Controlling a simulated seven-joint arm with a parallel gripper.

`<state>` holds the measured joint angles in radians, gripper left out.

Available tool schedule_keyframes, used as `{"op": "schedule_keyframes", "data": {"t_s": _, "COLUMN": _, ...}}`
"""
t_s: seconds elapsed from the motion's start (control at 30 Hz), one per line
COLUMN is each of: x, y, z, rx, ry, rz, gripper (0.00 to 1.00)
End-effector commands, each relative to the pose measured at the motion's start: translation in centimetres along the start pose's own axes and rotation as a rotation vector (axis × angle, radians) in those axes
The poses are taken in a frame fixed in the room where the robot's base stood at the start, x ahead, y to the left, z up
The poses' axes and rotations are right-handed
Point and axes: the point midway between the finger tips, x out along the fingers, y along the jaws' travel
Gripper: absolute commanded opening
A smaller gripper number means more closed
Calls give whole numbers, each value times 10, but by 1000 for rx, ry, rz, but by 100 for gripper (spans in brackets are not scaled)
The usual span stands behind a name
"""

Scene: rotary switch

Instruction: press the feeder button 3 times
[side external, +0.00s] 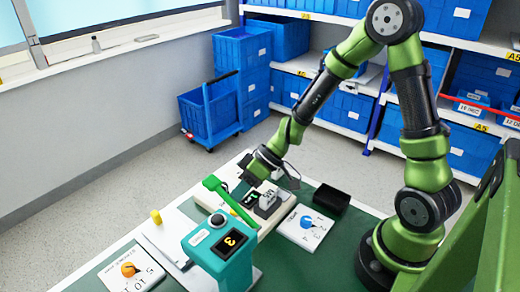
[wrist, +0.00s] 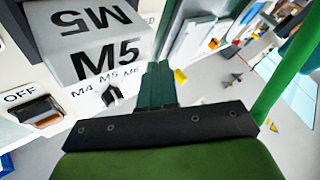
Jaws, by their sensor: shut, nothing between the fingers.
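A teal box (side external: 215,262) stands at the table's front in the side view. Its dark display (side external: 231,241) reads 3, and a round grey button-like part (side external: 217,220) sits on its top. No label names the feeder button. My gripper (side external: 258,178) is beyond the teal box, above the white console (side external: 210,198). In the wrist view, my gripper's dark green fingers (wrist: 159,84) are together with nothing between them. They are beside a white block marked M5 (wrist: 105,58).
The console bears a rocker switch (wrist: 40,110) marked OFF and a small pointer (wrist: 111,95) by M4, M5, M6. A green bar (side external: 230,203) slants between teal box and gripper. A blue dial (side external: 306,222), black tray (side external: 331,198), orange dial (side external: 129,269) and yellow peg (side external: 156,216) stand around.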

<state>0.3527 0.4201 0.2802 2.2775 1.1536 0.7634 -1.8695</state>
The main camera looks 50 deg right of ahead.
Motion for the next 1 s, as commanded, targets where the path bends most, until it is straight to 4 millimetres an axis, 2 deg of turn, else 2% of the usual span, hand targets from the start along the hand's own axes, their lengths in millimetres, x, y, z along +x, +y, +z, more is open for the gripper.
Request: {"op": "schedule_keyframes", "data": {"t_s": 1.0, "x": 6, "y": 4, "z": 4, "rx": 1, "ry": 0, "rz": 0, "gripper": 0}}
